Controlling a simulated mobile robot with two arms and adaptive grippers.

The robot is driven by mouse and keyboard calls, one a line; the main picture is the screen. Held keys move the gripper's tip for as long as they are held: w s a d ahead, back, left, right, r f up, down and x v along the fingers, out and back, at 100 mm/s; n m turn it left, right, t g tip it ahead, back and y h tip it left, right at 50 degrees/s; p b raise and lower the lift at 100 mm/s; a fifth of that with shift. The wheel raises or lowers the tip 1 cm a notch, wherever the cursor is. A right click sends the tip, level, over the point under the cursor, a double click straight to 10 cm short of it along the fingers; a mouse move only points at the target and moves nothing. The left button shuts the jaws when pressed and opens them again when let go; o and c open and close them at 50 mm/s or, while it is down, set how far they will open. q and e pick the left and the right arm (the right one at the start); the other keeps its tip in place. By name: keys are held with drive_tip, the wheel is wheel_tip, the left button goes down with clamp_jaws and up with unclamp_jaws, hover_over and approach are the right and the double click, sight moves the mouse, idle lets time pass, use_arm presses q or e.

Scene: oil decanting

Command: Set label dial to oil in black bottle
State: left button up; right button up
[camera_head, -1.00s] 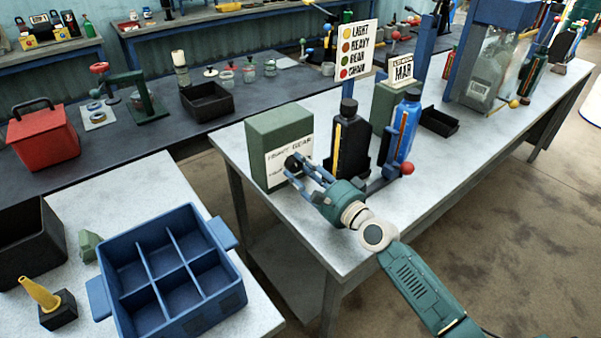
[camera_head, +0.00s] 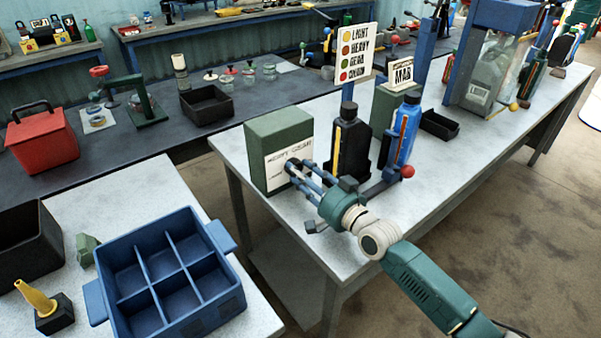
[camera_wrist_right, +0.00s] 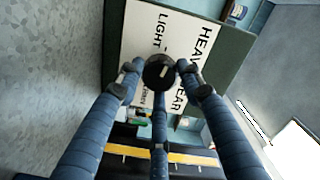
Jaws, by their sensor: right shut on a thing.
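The label dial is a black round knob (camera_wrist_right: 159,72) on the white front plate of a green box (camera_head: 278,130). In the right wrist view the plate (camera_wrist_right: 172,30) carries words such as LIGHT and HEAVY around the knob. My right gripper (camera_head: 292,166) has its blue fingers shut around the knob; in the head view the fingers mostly hide it. The black bottle (camera_head: 349,140) stands upright just right of the box, with a yellow strip on its side. A sign (camera_head: 356,52) behind lists LIGHT, HEAVY, GEAR and a last line with coloured dots. My left gripper is out of view.
A blue bottle (camera_head: 407,125) stands right of the black one, near a red ball-topped lever (camera_head: 407,171). A small black tray (camera_head: 440,124) lies beyond. A blue divided crate (camera_head: 200,318) sits on the front left table. The table's front strip is clear.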

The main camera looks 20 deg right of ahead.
drive_tip(key=shift+d+r+n, duration=0.15)
drive_tip(key=shift+n, duration=1.05)
drive_tip(key=shift+r, duration=0.15)
drive_tip(key=o, duration=1.1)
drive_tip(key=shift+o, duration=0.2)
drive_tip(key=shift+s+d+f, duration=0.1)
drive_tip(key=shift+s+f, duration=0.15)
drive_tip(key=shift+s, duration=0.05)
drive_tip(key=v, duration=1.1)
drive_tip(key=shift+s+d+r, duration=0.1)
drive_tip(key=shift+s+r, duration=0.05)
drive_tip(key=shift+s, duration=0.05)
